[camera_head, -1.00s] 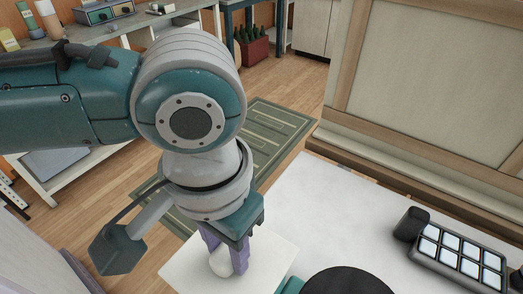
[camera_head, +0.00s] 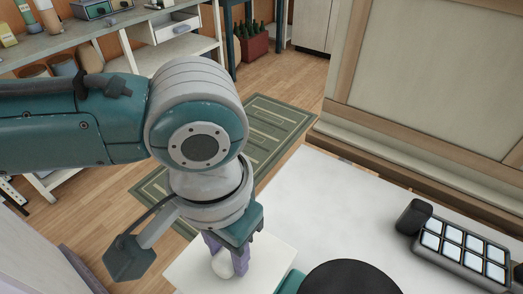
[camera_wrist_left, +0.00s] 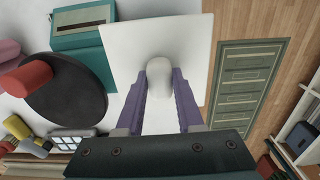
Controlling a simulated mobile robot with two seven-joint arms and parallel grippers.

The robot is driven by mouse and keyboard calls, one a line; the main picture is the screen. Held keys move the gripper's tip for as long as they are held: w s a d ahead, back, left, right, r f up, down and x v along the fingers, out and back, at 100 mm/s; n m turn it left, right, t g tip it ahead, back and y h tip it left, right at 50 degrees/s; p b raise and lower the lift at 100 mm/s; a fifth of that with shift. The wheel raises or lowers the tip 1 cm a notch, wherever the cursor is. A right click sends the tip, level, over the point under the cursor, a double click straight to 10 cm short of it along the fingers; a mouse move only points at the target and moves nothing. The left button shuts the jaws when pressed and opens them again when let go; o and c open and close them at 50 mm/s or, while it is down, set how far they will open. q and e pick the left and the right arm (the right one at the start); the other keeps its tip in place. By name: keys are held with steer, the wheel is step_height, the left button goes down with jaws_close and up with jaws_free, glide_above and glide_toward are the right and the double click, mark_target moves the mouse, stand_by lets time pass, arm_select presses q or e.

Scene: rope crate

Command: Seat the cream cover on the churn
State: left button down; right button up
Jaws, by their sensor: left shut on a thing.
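My left gripper (camera_head: 226,258) points down over a white square surface (camera_head: 190,270), with its two purple fingers around a small whitish rounded piece (camera_head: 222,264). This piece, likely the cream cover, also shows between the fingers in the left wrist view (camera_wrist_left: 172,72). The gripper is shut on it. The white surface also shows in the left wrist view (camera_wrist_left: 140,28). I cannot tell whether the piece touches that surface. I cannot make out the churn with certainty in either view. My right gripper is not in view.
A dark round disc (camera_head: 350,279) and a teal box (camera_wrist_left: 85,36) are beside the white square. A black block (camera_head: 413,215) and a tray of pale squares (camera_head: 463,248) stand on the white table (camera_head: 330,205). A red cylinder (camera_wrist_left: 25,77) lies over the disc's edge.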

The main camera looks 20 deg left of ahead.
mark_target(228, 253)
arm_select(q)
steer(key=shift+f+b, duration=0.4)
steer(key=shift+f, duration=0.45)
stand_by(1.1)
steer(key=shift+c, duration=2.3)
jaws_free()
step_height(228, 253, up, 10)
steer(key=shift+p, duration=1.2)
